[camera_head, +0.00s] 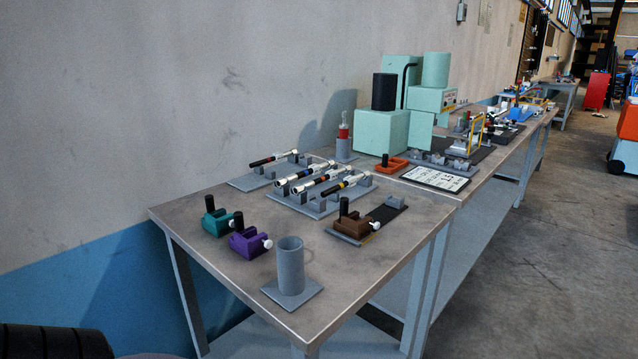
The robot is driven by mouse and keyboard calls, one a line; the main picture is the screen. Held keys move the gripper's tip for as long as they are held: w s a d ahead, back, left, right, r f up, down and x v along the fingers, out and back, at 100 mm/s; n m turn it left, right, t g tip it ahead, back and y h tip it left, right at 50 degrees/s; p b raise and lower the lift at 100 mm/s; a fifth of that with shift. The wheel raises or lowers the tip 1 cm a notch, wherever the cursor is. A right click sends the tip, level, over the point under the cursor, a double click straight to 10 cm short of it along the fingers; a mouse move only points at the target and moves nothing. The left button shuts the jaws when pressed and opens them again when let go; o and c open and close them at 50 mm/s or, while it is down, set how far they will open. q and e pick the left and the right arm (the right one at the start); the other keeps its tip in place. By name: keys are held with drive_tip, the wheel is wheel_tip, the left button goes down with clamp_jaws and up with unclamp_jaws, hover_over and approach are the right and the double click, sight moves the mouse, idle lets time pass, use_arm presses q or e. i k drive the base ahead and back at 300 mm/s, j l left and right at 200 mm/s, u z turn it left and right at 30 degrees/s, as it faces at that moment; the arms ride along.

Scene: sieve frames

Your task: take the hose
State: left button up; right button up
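A thin black bent tube (405,82) that looks like a hose rises along the mint-green machine (381,131) at the back of the workbench, against the wall. Its lower end is hidden behind the machine's parts. I cannot tell for sure that it is the hose. Several silver-and-black tube-like tools with coloured bands (308,177) lie on grey racks in the middle of the near table. Neither of my grippers shows in the head view.
The near table (200,253) holds teal (217,222), purple (251,243) and brown (352,225) clamp blocks and a grey upright cup (291,266) near its front edge. A white label board (435,178) lies farther back. Floor (560,250) to the right is clear.

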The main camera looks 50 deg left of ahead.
sight(350, 181)
drive_tip(key=u, duration=1.35)
drive_tip(key=i+l, duration=0.15)
drive_tip(key=l, duration=0.2)
drive_tip(key=i+l, duration=0.2)
drive_tip(key=l, duration=0.15)
drive_tip(key=i+l, duration=0.15)
drive_tip(key=l, duration=0.25)
drive_tip(key=i+l, duration=0.15)
drive_tip(key=l, duration=0.2)
drive_tip(key=i+l, duration=0.2)
drive_tip(key=l, duration=0.15)
drive_tip(key=i+l+u, duration=0.1)
drive_tip(key=l, duration=0.25)
